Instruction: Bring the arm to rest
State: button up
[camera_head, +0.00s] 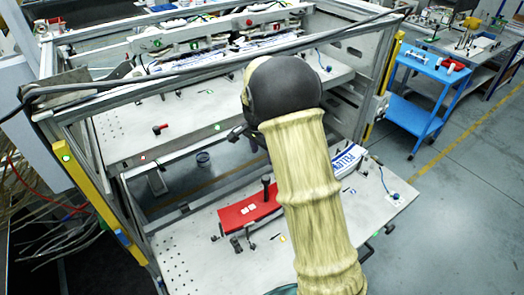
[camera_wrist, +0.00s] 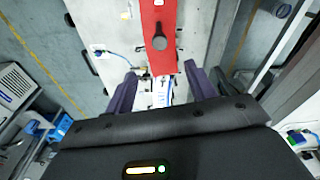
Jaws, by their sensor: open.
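My gripper (camera_wrist: 160,84) shows in the wrist view with its two purple fingers spread apart, so it is open. Nothing is held between the fingers. Beyond them lie a red plate (camera_wrist: 160,18) with a dark round knob and, partly hidden below it, a white and blue label stack (camera_wrist: 161,92). In the head view my arm, in a beige sleeve with a black joint, stands raised over the lower shelf and hides part of it. The red plate (camera_head: 238,214) lies on that shelf left of my arm, the label stack (camera_head: 348,158) right of it.
A metal frame with yellow posts (camera_head: 88,196) surrounds the lower shelf (camera_head: 205,262) and an upper shelf (camera_head: 120,130). Cables cross above. A blue cart (camera_head: 418,119) stands at the right. The grey floor (camera_head: 465,190) right of the frame is clear.

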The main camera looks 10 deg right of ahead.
notch_tip(320, 180, up, 2)
jog(key=shift+r, duration=0.1)
dwell(0.4)
jog(key=s+f+n+t+b, duration=0.1)
jog(key=s+n, duration=0.4)
jog(key=s, duration=0.7)
jog(key=s+d+f+n+y+b, duration=0.1)
jog(key=s+n, duration=0.5)
jog(key=s, duration=0.6)
jog(key=shift+s+d+f+t+b, duration=0.2)
jog(key=shift+d+t+b, duration=0.1)
jog(key=shift+t+b, duration=0.1)
jog(key=shift+w, duration=0.1)
